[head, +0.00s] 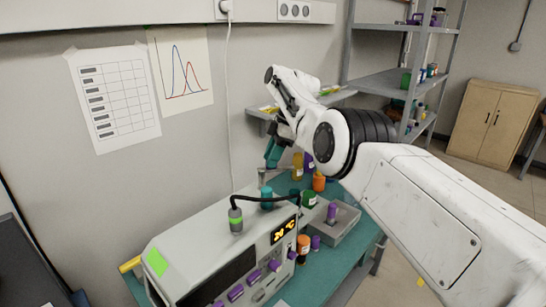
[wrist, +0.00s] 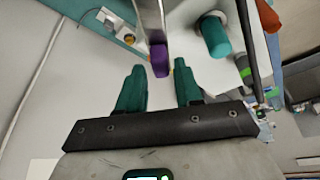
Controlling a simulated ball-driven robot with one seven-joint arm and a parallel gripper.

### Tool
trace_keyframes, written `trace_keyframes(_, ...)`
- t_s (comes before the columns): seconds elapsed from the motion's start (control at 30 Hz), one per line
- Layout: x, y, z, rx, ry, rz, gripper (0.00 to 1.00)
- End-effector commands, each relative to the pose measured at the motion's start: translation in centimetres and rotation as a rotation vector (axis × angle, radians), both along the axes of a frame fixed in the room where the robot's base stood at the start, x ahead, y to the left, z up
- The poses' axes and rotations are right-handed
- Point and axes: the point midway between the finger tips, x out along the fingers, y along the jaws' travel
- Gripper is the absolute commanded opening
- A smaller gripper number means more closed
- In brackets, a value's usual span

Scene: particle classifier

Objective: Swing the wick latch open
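My gripper (head: 272,152) hangs above the back of the white instrument (head: 205,240) in the head view. In the wrist view, its two green fingers (wrist: 159,76) are apart, with nothing held between them. A metal bar with a purple end (wrist: 159,58) points toward the gap, its tip just beyond or level with the fingertips. This bar may be the wick latch, but I cannot be sure. A grey metal piece (head: 263,177) shows just below the gripper in the head view. Contact with the fingers cannot be told.
A teal cylinder (head: 266,198) stands on the instrument; it also shows in the wrist view (wrist: 214,36). A black cable (head: 270,199) arches from a grey-green plug (head: 236,220). Several bottles, including an orange one (head: 319,181), and a grey tray (head: 345,220) stand to the right.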

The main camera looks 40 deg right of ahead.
Motion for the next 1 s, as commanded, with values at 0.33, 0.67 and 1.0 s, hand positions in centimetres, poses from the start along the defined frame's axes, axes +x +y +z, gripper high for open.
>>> trace_keyframes(0.33, -0.2, -0.1, -0.2, 0.001, 0.006, -0.002, 0.45)
trace_keyframes(0.67, -1.0, -1.6, 3.6, -0.002, 0.006, -0.006, 0.45)
trace_keyframes(1.0, -1.5, -2.7, 6.8, -0.004, 0.002, -0.004, 0.45)
